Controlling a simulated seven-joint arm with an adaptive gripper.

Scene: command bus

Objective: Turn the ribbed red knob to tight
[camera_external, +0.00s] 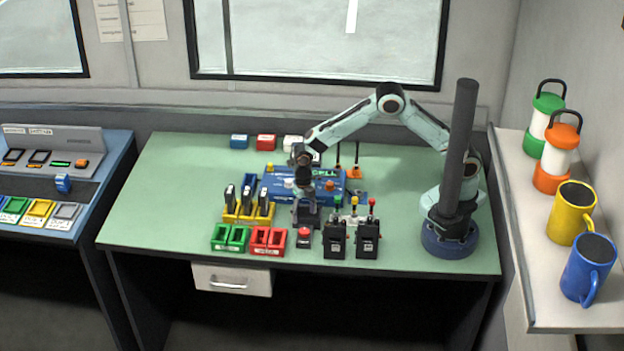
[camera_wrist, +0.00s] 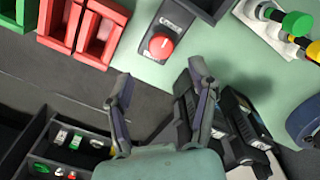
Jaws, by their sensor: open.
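A red knob (camera_external: 304,232) sits on a small dark box near the table's front edge. In the wrist view the same red knob (camera_wrist: 160,46) is round, on a dark grey box (camera_wrist: 183,20) with pale labels on two sides. The label text and the knob's ribs are too small to read clearly. My gripper (camera_external: 305,213) is above and just behind the box in the outside view. In the wrist view my gripper (camera_wrist: 160,85) is open and empty, its two fingers apart. The knob is beyond the fingertips and between their lines, with no contact visible.
Red bins (camera_external: 268,241) and green bins (camera_external: 229,237) stand left of the knob. Two black lever boxes (camera_external: 335,239) (camera_external: 367,238) stand close on its right. A blue panel (camera_external: 284,183) is behind. The table's front edge is close to the knob.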

